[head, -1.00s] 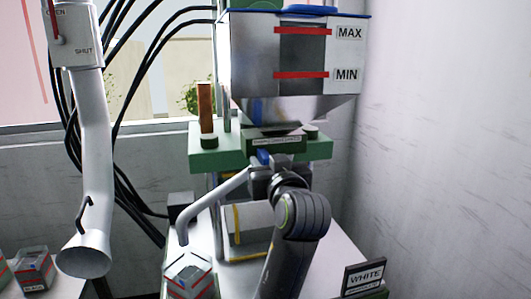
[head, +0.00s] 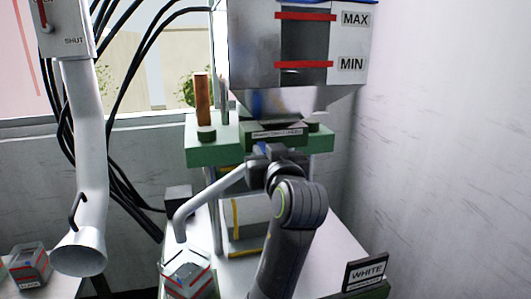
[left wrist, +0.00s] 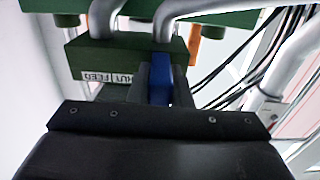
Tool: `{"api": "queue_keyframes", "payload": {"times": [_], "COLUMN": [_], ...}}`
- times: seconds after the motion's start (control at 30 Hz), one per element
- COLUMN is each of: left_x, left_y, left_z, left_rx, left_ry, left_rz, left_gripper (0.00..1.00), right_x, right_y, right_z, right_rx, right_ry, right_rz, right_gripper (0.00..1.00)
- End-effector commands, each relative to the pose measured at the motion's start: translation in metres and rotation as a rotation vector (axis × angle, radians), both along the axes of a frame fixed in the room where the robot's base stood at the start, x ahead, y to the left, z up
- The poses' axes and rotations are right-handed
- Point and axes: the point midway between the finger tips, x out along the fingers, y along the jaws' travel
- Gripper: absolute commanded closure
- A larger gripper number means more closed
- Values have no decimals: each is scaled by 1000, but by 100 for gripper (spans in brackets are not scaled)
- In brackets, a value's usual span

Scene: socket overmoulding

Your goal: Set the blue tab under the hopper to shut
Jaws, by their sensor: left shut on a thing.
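The hopper (head: 255,62) is a grey bin with red MAX and MIN lines. It stands above a green block with a small label (head: 277,133). My left gripper (head: 264,152) is just below that label. In the left wrist view the blue tab (left wrist: 160,79) stands upright between the dark fingers of my left gripper (left wrist: 160,88), which is shut on it. There the tab is to the right of an upside-down label (left wrist: 112,77) reading SHUT and FEED, at the SHUT side. My right gripper is not in view.
A white pipe (head: 88,170) with a SHUT-marked box (head: 64,30) hangs at the left. A bent grey pipe (head: 205,195) runs close left of my arm. A WHITE sign (head: 366,272) stands at the front right. Black cables hang behind.

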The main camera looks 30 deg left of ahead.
Motion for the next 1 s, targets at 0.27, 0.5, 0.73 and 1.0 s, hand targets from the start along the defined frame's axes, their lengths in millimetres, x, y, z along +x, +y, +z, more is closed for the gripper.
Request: {"api": "queue_keyframes", "payload": {"times": [0.27,0.5,0.73,1.0], "left_x": [11,30,31,31], "left_y": [-8,-25,-26,-26], "left_z": [-1,-1,0,0], "left_rx": [-4,-1,1,1], "left_ry": [2,1,0,-1], "left_rz": [1,1,1,1], "left_gripper": [100,100,100,60], "right_x": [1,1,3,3], "right_y": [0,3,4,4], "right_z": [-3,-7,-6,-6], "right_rx": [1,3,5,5], "right_ry": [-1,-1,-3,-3], "right_rz": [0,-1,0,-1], "right_gripper": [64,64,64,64]}}
